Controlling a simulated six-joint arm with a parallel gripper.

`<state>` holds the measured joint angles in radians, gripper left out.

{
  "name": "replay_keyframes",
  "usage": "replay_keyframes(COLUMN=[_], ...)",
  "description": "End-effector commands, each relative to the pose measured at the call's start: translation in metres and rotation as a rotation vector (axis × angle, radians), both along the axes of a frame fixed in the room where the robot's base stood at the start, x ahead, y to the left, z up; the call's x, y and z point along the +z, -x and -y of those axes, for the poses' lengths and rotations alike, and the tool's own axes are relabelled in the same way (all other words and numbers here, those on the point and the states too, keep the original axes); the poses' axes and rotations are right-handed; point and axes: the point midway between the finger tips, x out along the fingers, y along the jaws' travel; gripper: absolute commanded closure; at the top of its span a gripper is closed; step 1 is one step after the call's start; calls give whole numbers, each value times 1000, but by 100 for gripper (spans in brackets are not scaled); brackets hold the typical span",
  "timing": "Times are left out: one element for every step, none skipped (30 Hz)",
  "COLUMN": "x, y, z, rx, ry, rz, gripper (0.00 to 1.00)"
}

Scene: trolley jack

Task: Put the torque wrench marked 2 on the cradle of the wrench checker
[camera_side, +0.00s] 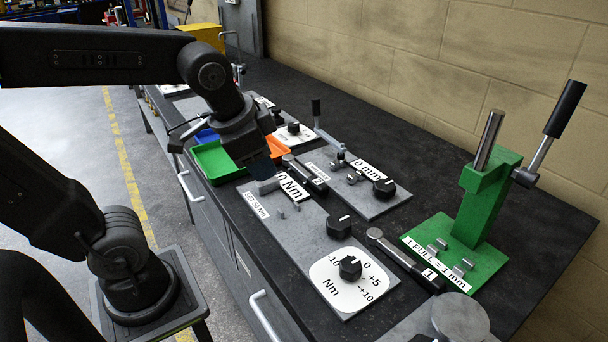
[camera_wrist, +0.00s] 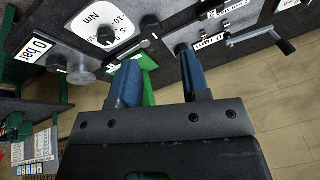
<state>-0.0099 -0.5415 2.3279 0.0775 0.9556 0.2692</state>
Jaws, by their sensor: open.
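The torque wrench marked 2 (camera_side: 304,172) is a dark-handled bar lying between two grey plates in the side view; its label 2 shows at the near end. The wrench checker (camera_side: 312,232) is a grey plate with a 0 Nm sign, a SET 50 Nm label, a knob and a white Nm dial. My gripper (camera_side: 268,176) is above the checker's far end, left of wrench 2. In the wrist view its blue fingers (camera_wrist: 160,78) are apart and empty.
A wrench marked 1 (camera_side: 403,258) lies right of the checker, beside the green press (camera_side: 489,200) with its upright lever. A plate with a 0 mm sign (camera_side: 362,202) stands behind wrench 2. Green (camera_side: 213,160) and orange trays sit beyond my gripper.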

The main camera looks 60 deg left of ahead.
Motion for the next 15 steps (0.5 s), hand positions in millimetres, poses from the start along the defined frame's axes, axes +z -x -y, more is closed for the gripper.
replay_keyframes(x=[1, 2, 2, 1, 0, -2, -4, -7, -12, -15, -20, -26, -31, -36, -43], y=[-18, -28, -42, -52, -62, -76, -86, -97, -111, -121, -131, -143, -152, -160, -170], z=[-5, -9, -13, -17, -20, -25, -29, -33, -38, -43, -47, -52, -56, -59, -64], rx=[-80, -135, -209, -265, -322, -396, -453, -510, -587, -644, -700, -774, -825, -875, -936], ry=[-58, -95, -142, -176, -209, -250, -281, -308, -344, -370, -392, -420, -438, -456, -473], rz=[-46, -72, -107, -136, -164, -203, -233, -264, -306, -337, -368, -410, -439, -468, -502], gripper=[57, 57, 57, 57, 57, 57, 57, 57, 57, 57, 57, 57, 57, 57, 57])
